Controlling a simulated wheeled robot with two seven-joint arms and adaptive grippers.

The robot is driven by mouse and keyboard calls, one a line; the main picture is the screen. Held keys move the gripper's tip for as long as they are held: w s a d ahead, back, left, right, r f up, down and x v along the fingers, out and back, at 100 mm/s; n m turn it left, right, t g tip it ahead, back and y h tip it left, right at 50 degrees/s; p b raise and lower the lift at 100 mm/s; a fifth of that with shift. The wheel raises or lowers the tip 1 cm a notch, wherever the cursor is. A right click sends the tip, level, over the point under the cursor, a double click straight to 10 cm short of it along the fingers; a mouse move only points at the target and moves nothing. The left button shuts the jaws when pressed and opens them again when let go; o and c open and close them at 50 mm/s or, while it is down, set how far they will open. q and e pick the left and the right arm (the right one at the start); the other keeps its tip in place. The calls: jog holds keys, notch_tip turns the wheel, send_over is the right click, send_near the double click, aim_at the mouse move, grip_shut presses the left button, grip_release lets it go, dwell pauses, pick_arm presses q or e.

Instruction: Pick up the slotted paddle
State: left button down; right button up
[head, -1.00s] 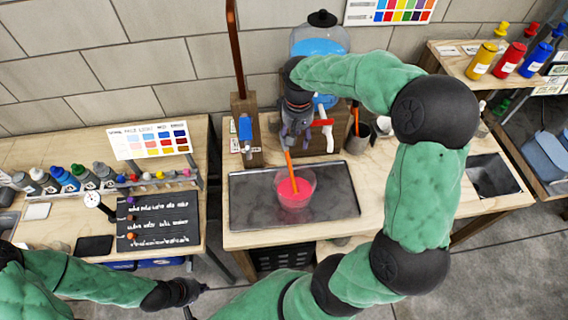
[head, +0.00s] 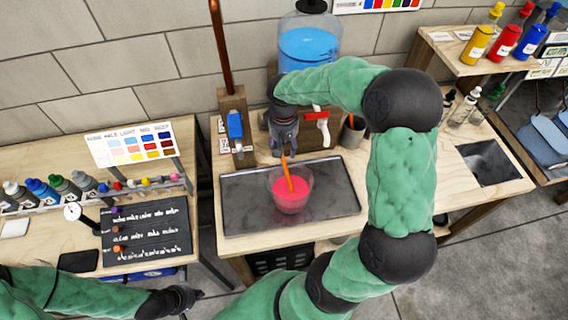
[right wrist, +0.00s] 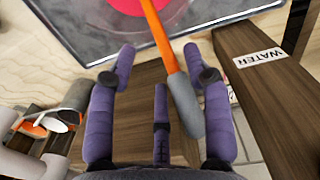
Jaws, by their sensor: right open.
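A clear cup (head: 289,199) with bright pink-red liquid stands on the dark metal tray (head: 240,208). An orange stick (head: 290,176), likely the paddle's handle, leans up out of it; its lower end is hidden in the liquid, so no slots show. My right gripper (head: 284,151) points down above the cup, open, by the top of the stick. In the right wrist view, the orange stick (right wrist: 162,45) and its grey grip (right wrist: 184,104) pass between the spread purple fingers, nearer the right one. My left gripper (head: 189,297) hangs at the lower left, away from the cup.
A wooden post (head: 234,125) with a copper pipe and blue tap stands behind the tray. A sink (head: 487,162) lies right. The tray is otherwise clear.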

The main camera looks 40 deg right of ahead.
aim_at(286, 170)
notch_tip(286, 170, down, 5)
jog(key=shift+r+b, duration=0.15)
jog(key=shift+b, duration=0.35)
jog(key=shift+c, duration=0.2)
